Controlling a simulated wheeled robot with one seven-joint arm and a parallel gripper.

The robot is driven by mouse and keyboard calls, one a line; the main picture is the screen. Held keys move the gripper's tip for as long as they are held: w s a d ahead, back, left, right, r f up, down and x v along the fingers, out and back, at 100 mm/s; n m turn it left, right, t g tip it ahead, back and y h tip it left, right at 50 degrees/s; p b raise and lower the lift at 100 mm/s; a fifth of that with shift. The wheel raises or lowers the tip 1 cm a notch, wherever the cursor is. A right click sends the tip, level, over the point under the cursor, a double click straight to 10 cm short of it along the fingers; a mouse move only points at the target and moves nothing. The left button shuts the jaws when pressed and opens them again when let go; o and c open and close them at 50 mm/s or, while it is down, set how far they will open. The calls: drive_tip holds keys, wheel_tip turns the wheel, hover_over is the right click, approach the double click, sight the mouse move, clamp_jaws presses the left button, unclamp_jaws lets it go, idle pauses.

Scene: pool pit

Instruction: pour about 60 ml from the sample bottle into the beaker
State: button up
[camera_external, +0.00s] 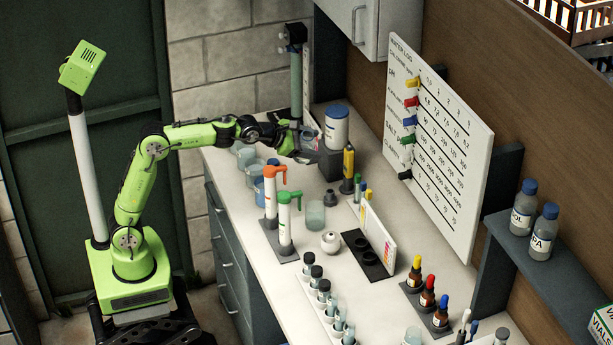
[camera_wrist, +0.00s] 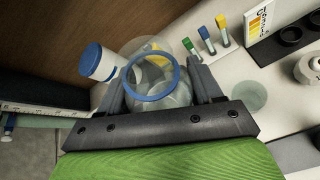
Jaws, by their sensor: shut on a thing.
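My gripper (camera_external: 307,150) is shut on a clear bottle with a blue ring at its mouth, which I take to be the sample bottle (camera_wrist: 152,82). In the wrist view the bottle sits between the two fingers of my gripper (camera_wrist: 158,92), its open mouth towards the camera. Its contents are hard to make out. In the outside view the bottle is mostly hidden by the fingers, above the bench. A clear beaker (camera_external: 315,215) stands upright on the bench, nearer the camera than my gripper; in the wrist view it is to the right (camera_wrist: 250,95), apart from the bottle.
A white jar with a blue lid (camera_external: 336,125) stands behind my gripper. A yellow tool (camera_external: 348,162) stands upright to its right. Orange-topped (camera_external: 270,195) and green-topped (camera_external: 285,222) dispensers flank the beaker's left. A round white pot (camera_external: 330,242) is just in front of it.

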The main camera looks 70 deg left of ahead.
drive_tip(key=shift+d+p, duration=0.25)
drive_tip(key=shift+p, duration=0.05)
drive_tip(key=r+p, duration=0.1)
drive_tip(key=m+y+p, duration=0.1)
drive_tip(key=p, duration=0.1)
drive_tip(key=shift+d+r, duration=0.4)
drive_tip(key=shift+f+m+y+p, duration=0.45)
drive_tip(key=shift+m+y+p, duration=0.15)
drive_tip(key=shift+m+p, duration=0.2)
drive_tip(key=shift+a+r+m+y+p, duration=0.15)
drive_tip(key=shift+r+m+y+p, duration=0.35)
drive_tip(key=shift+p, duration=0.7)
drive_tip(key=p, duration=0.2)
drive_tip(key=r+m+y+p, duration=0.1)
drive_tip(key=p, duration=0.1)
drive_tip(key=shift+a+t, duration=0.25)
drive_tip(key=shift+t, duration=0.15)
drive_tip(key=shift+f+m+y+p, duration=0.4)
drive_tip(key=shift+f+m+p, duration=0.15)
drive_tip(key=shift+m+p, duration=0.2)
drive_tip(key=shift+d+r+m+t+y+b, duration=0.3)
drive_tip(key=shift+r+m+y+b, duration=0.2)
drive_tip(key=shift+b, duration=0.45)
drive_tip(key=shift+f+m+b, duration=0.25)
drive_tip(key=shift+m+b, duration=0.2)
drive_tip(key=shift+b, duration=0.65)
